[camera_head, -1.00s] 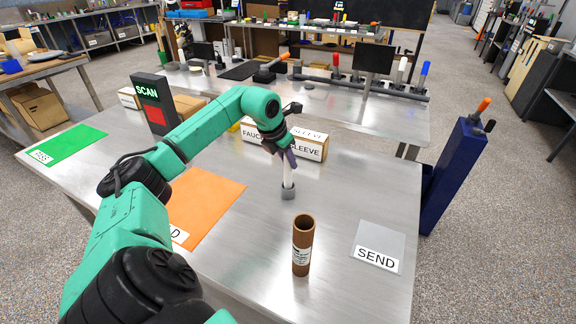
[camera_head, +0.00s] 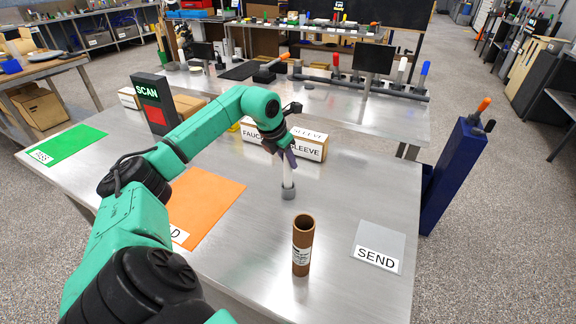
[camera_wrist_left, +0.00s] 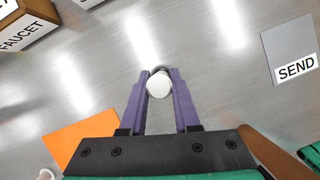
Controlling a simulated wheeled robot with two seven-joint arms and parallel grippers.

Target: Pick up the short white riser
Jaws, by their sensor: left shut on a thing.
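The short white riser (camera_head: 288,178) stands upright in a grey round base (camera_head: 288,194) on the steel table. My left gripper (camera_head: 284,155) reaches down over it and is shut on its upper part. In the left wrist view the riser's round white end (camera_wrist_left: 159,84) sits between the purple fingertips (camera_wrist_left: 159,78). The fingers hide part of its sides. My right gripper does not show.
A brown tube (camera_head: 302,245) stands upright to the right and nearer. A grey SEND mat (camera_head: 378,240) lies at the right, an orange mat (camera_head: 205,205) at the left. Labelled boxes (camera_head: 309,146) stand behind the gripper. The table between is bare.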

